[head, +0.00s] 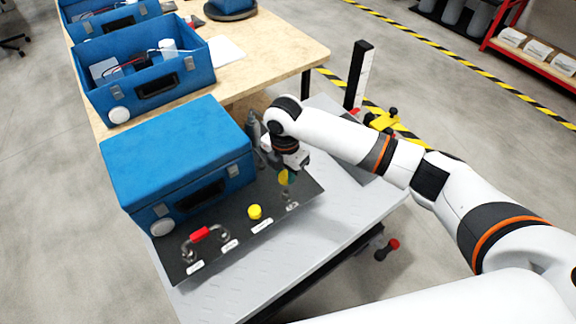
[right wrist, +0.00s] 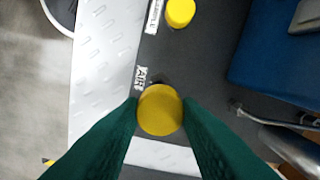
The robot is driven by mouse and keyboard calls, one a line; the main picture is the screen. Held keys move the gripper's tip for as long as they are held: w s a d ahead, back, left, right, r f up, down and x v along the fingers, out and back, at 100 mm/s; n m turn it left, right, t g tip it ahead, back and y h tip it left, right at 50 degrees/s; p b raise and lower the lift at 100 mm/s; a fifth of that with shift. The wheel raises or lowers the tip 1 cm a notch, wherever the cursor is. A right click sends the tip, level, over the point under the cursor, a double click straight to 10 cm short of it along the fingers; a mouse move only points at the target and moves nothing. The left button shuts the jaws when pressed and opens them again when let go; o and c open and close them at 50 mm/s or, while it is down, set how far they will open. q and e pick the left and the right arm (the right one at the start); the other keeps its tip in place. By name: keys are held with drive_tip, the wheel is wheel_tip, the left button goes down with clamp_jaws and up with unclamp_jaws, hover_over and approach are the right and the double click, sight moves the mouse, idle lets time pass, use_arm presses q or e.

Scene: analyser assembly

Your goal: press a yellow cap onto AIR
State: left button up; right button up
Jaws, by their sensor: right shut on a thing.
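My right gripper (head: 285,177) is shut on a yellow cap (head: 283,178), held above the AIR end of the dark panel (head: 232,245). In the right wrist view, the cap (right wrist: 160,110) sits between the green fingertips, right beside the AIR label (right wrist: 141,76). In the head view, a small metal fitting (head: 291,196) shows just below the cap, by the end label (head: 292,206). The cap hides part of the spot beneath it, and I cannot tell whether it touches the fitting. My left gripper is not in view.
Another yellow cap (head: 254,211) sits on the panel; it also shows in the right wrist view (right wrist: 180,12). A red piece (head: 199,234) lies across metal fittings further left. A closed blue case (head: 178,150) stands behind the panel. A grey cylinder (head: 253,128) stands beside the case.

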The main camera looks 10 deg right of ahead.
drive_tip(key=shift+f+b, duration=1.95)
drive_tip(key=shift+b, duration=0.4)
drive_tip(key=shift+f, duration=0.75)
drive_tip(key=shift+f+p, duration=0.15)
drive_tip(key=shift+p, duration=0.3)
drive_tip(key=shift+p, duration=0.4)
drive_tip(key=shift+f+m+b, duration=0.3)
drive_tip(key=shift+f+b, duration=0.15)
drive_tip(key=shift+f, duration=0.6)
drive_tip(key=o, duration=1)
